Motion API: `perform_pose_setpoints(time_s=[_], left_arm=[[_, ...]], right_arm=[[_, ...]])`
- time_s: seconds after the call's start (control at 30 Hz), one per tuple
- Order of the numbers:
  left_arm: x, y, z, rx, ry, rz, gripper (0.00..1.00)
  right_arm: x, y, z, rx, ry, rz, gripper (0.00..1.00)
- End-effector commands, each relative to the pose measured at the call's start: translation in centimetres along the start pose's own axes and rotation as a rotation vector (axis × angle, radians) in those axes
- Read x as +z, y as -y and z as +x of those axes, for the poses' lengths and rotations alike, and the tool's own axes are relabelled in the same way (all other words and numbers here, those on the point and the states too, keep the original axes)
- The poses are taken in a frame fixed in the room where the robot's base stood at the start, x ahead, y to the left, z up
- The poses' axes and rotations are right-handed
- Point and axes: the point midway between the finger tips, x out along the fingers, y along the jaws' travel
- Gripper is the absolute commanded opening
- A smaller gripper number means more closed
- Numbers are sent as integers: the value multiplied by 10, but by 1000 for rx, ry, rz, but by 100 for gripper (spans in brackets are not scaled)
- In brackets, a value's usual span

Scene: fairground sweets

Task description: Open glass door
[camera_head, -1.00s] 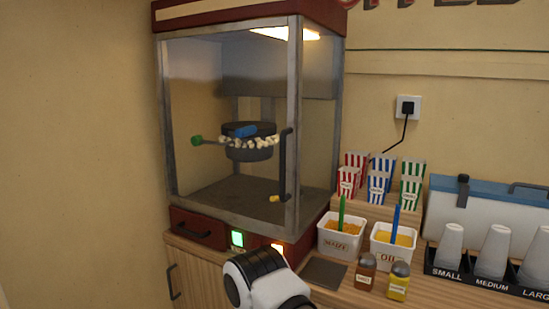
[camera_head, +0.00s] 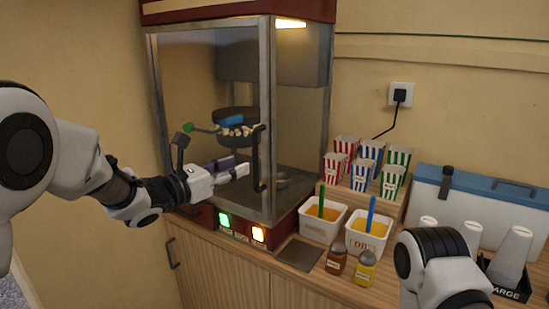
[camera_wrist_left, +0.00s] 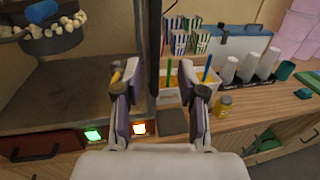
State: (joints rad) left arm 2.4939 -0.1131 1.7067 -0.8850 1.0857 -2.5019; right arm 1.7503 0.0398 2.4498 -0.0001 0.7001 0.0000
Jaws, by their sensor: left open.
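The popcorn machine's glass door (camera_head: 200,70) has a grey metal frame and looks shut. Its dark upright handle (camera_head: 259,160) is on the right side of the frame. My left gripper (camera_head: 240,171) is open in front of the door, just left of the handle in the head view. In the left wrist view the open fingers (camera_wrist_left: 164,92) point toward the handle (camera_wrist_left: 153,45), which appears between the fingertips. I cannot tell whether they touch it. My right gripper is out of view; only part of my right arm shows at lower right.
Inside the machine hangs a kettle with popcorn (camera_head: 235,130). On the counter to the right are two white tubs (camera_head: 322,226), shakers (camera_head: 365,270), striped popcorn boxes (camera_head: 367,160) and a blue-lidded cooler (camera_head: 480,200). Lit buttons (camera_head: 225,220) sit below the door.

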Motion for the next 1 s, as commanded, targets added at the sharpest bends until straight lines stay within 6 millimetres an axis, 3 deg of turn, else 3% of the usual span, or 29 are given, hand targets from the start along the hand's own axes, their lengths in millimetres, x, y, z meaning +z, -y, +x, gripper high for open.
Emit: perform_pose_setpoints(time_s=[0.4, 0.7, 0.73, 0.83, 1.0], left_arm=[[-1, 0, 68, 1, -4, -6, 40], [-5, 0, 75, 2, -3, -7, 40], [-5, 0, 75, 2, -3, -7, 33], [-5, 0, 75, 2, -3, -7, 0], [-4, 0, 75, 2, -3, -7, 0]], right_arm=[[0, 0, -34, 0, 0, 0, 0], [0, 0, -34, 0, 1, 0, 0], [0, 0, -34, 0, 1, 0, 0], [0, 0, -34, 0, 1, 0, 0], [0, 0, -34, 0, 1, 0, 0]])
